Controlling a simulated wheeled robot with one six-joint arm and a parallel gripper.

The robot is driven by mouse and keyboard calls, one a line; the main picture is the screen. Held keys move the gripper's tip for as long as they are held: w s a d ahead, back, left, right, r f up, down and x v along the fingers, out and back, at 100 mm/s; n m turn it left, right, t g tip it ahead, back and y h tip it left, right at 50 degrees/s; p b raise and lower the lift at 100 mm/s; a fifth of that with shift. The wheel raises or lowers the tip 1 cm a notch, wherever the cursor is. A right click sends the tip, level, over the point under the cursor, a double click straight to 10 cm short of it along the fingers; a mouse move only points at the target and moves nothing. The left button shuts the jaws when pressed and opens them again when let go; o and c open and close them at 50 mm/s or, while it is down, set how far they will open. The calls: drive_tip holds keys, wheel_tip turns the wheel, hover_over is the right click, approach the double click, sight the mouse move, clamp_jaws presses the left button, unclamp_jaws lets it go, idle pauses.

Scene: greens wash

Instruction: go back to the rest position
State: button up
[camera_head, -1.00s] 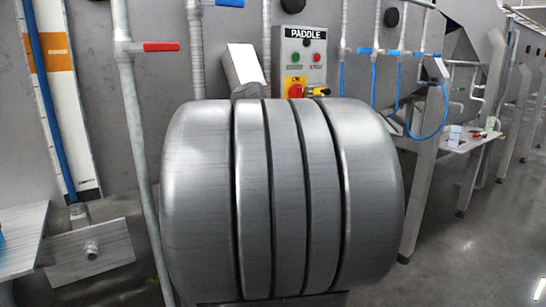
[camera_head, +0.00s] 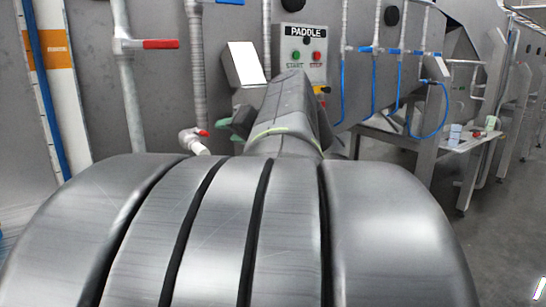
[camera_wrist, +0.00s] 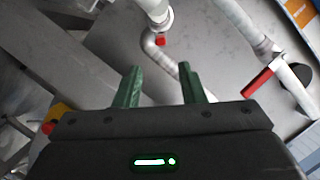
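My gripper (camera_wrist: 160,72) shows in the wrist view as two dark green fingers standing apart, with nothing between them. In the head view my arm reaches toward the grey wall, in front of the lower part of the PADDLE control box (camera_head: 303,45). The box has a green START button (camera_head: 296,55) and a red STOP button (camera_head: 317,56). My arm hides most of what sits below these buttons.
A pipe with a red handle (camera_head: 161,44) runs down the wall at left; the handle also shows in the wrist view (camera_wrist: 258,82). A white pipe end with a red valve (camera_head: 194,141) is left of my arm. Blue hoses (camera_head: 443,110) hang at right. Open floor (camera_head: 495,220) lies at the far right.

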drive_tip(key=x, duration=1.1)
drive_tip(key=shift+r+p, duration=0.1)
drive_tip(key=shift+p, duration=0.25)
drive_tip(key=shift+w+r+p, duration=0.2)
drive_tip(key=shift+r+p, duration=0.05)
drive_tip(key=shift+p, duration=0.35)
drive_tip(key=shift+d+r+n+g+p, duration=0.15)
drive_tip(key=shift+n+g+p, duration=0.2)
drive_tip(key=shift+p, duration=0.55)
drive_tip(key=shift+w+g+p, duration=0.1)
drive_tip(key=shift+g+p, duration=0.35)
drive_tip(key=shift+p, duration=0.4)
drive_tip(key=f+b+v, duration=0.1)
drive_tip(key=b+v, duration=0.1)
drive_tip(key=v, duration=1.1)
drive_tip(key=shift+s+a+r+n+g+h+p, duration=0.4)
drive_tip(key=shift+n+h+p, duration=0.55)
drive_tip(key=shift+n, duration=0.65)
drive_tip(key=shift+s+a+r+n+g+h+p, duration=0.1)
drive_tip(key=shift+s+a+n+g+h+p, duration=0.15)
drive_tip(key=shift+a+n+g+h+p, duration=1)
drive_tip(key=shift+s+a+r+n+t+h+p, duration=0.1)
drive_tip(key=shift+s+r+n+t+h+p, duration=0.35)
drive_tip(key=shift+n, duration=1.55)
drive_tip(key=shift+w+f, duration=0.1)
drive_tip(key=shift+f, duration=0.2)
